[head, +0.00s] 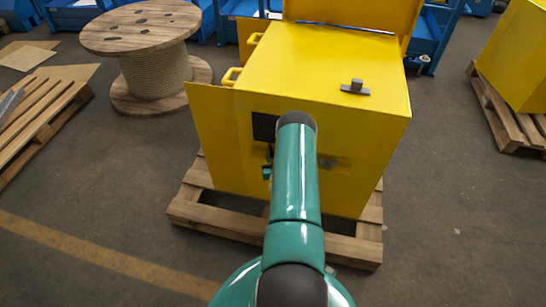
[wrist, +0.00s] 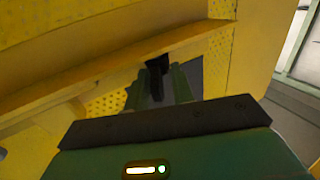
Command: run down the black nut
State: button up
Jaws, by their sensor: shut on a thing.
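The black nut (wrist: 158,64) shows in the wrist view as a small dark shape at the far end of my gripper, in front of the yellow housing. My gripper (wrist: 157,82) has its two green fingers on either side of this dark part and is shut on it. The nut's thread and how far on it sits cannot be made out. In the head view my teal arm reaches to the front of the yellow housing (head: 318,62) and covers most of my gripper; the nut cannot be told there.
The housing stands on a wooden pallet (head: 230,223), with a dark opening (head: 264,127) in its front and a grey latch (head: 355,88) on top. A wooden cable drum (head: 150,60) stands at back left. Another pallet (head: 40,120) lies left.

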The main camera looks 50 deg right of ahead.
jog(key=m+g+h, duration=0.3)
jog(key=g, duration=0.1)
jog(key=shift+w+a, duration=0.3)
jog(key=shift+w, duration=0.1)
jog(key=shift+w+m+g+h, duration=0.3)
jog(key=shift+m+g, duration=1.25)
jog(key=shift+g, duration=0.7)
jog(key=shift+w+m+g+h, duration=0.3)
jog(key=shift+m+g, duration=1.2)
jog(key=shift+g, duration=0.8)
jog(key=shift+w+m+g+h, duration=0.3)
jog(key=shift+m+g, duration=1.25)
jog(key=shift+g, duration=1)
jog(key=o, duration=0.8)
jog(key=v, duration=1.4)
jog(key=shift+r, duration=0.1)
